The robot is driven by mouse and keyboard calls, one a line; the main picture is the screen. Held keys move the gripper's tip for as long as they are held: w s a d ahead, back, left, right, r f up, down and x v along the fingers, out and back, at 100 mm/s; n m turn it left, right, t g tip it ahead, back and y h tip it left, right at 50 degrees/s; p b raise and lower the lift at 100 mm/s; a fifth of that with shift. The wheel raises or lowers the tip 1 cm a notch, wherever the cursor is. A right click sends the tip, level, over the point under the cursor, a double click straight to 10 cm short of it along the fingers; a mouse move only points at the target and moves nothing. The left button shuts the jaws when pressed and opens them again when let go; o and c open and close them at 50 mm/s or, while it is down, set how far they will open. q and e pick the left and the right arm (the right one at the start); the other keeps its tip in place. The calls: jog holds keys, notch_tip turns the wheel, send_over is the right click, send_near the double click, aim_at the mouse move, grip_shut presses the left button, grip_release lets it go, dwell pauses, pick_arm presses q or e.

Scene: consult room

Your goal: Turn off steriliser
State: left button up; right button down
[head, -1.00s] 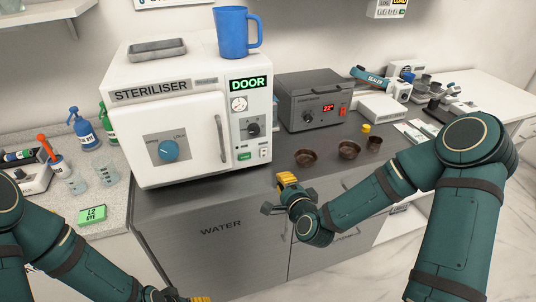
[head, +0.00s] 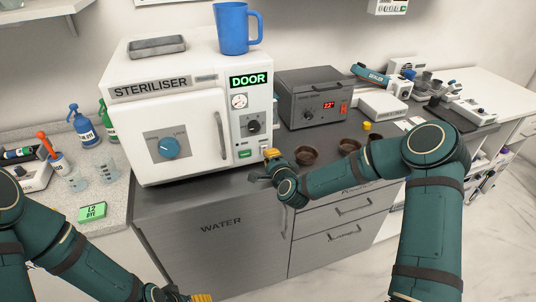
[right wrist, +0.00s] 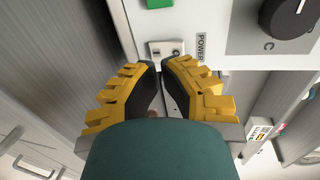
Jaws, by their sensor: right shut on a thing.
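The white steriliser (head: 165,135) stands on the grey counter with its door shut and a lit green DOOR display. Its right-hand panel carries a gauge, a black knob (head: 253,127) and a green button (head: 244,154). In the right wrist view, a small pale switch plate (right wrist: 166,49) sits beside the POWER label (right wrist: 202,48). My right gripper (head: 271,154) is at the panel's lower right corner. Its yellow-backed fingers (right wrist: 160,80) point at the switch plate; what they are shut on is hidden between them. My left gripper (head: 190,298) is low at the bottom edge, mostly cut off.
A grey box with a red display (head: 315,100) stands right of the steriliser. Small brown bowls (head: 306,155) stand on the counter close to my right gripper. A blue mug (head: 232,30) and a grey tray (head: 157,47) rest on the steriliser. Bottles and beakers stand left.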

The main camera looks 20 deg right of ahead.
jog(key=shift+w+r, duration=0.1)
jog(key=shift+w, duration=0.85)
jog(key=shift+w+r+b, duration=0.15)
jog(key=shift+w+b, duration=0.25)
jog(key=shift+b, duration=0.25)
pick_arm(q)
jog(key=shift+s+f, duration=0.15)
jog(key=shift+f, duration=0.25)
